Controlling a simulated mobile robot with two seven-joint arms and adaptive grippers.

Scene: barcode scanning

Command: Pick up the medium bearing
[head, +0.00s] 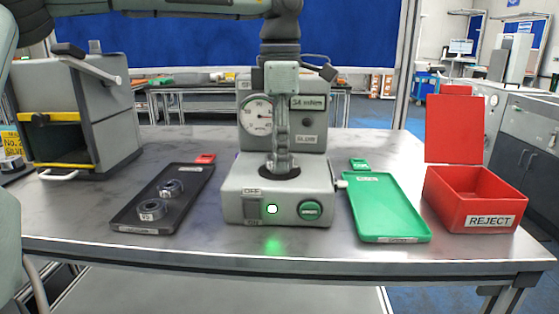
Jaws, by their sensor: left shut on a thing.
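My left gripper (281,163) hangs straight down over the grey test machine (235,192). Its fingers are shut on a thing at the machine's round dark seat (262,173). The held thing is mostly hidden by the fingers and seems to be the medium bearing. Whether it touches the seat is hard to tell. A larger bearing (152,210) lies in the front of the black tray (186,196) at left. A smaller-looking bearing (171,188) lies behind it. My right gripper is not in view.
A green tray (388,207) lies empty right of the machine. A red REJECT bin (475,200) with a raised lid stands at far right. A grey cabinet with a yellow-edged opening (90,115) stands at left. The machine's dial housing (310,130) rises just behind the gripper.

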